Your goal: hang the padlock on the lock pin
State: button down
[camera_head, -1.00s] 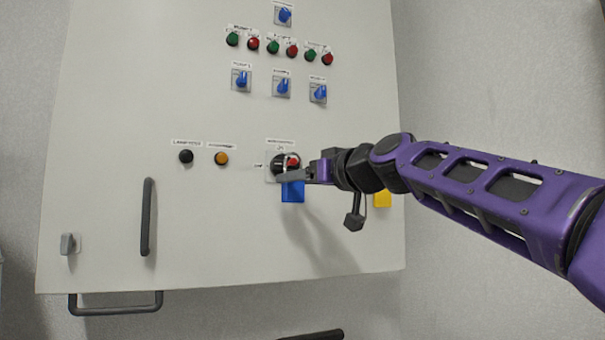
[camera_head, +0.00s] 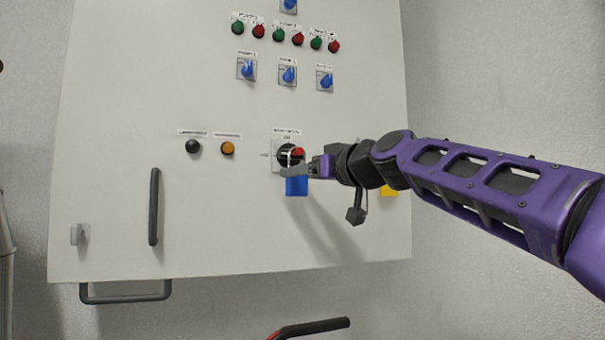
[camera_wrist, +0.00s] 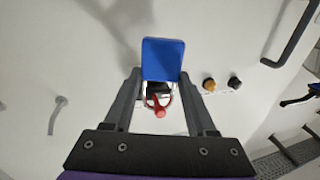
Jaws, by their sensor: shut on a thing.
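The blue padlock (camera_head: 297,187) hangs in front of the white cabinet door, just below a black rotary switch (camera_head: 284,153) with a red part (camera_head: 299,152). It also shows in the wrist view (camera_wrist: 162,60) between the two fingers. My gripper (camera_head: 293,171) is shut on the padlock at its top and reaches in from the right. In the wrist view the fingers (camera_wrist: 160,75) flank the padlock, and a red ring-like part (camera_wrist: 160,110) shows beside it. The lock pin is not clearly visible. I cannot tell whether the shackle is around the pin.
A black button (camera_head: 193,146) and an orange button (camera_head: 228,148) are left of the switch. A dark vertical handle (camera_head: 154,206) stands out further left. Blue knobs (camera_head: 288,76) sit above. A yellow thing (camera_head: 389,191) is partly behind my arm. A red-and-black bar (camera_head: 308,328) is below.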

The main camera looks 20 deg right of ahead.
jog(key=shift+c, duration=0.6)
grip_release()
jog(key=b+v, duration=0.1)
jog(key=v, duration=1.6)
jog(key=shift+s, duration=0.25)
jog(key=shift+f, duration=0.1)
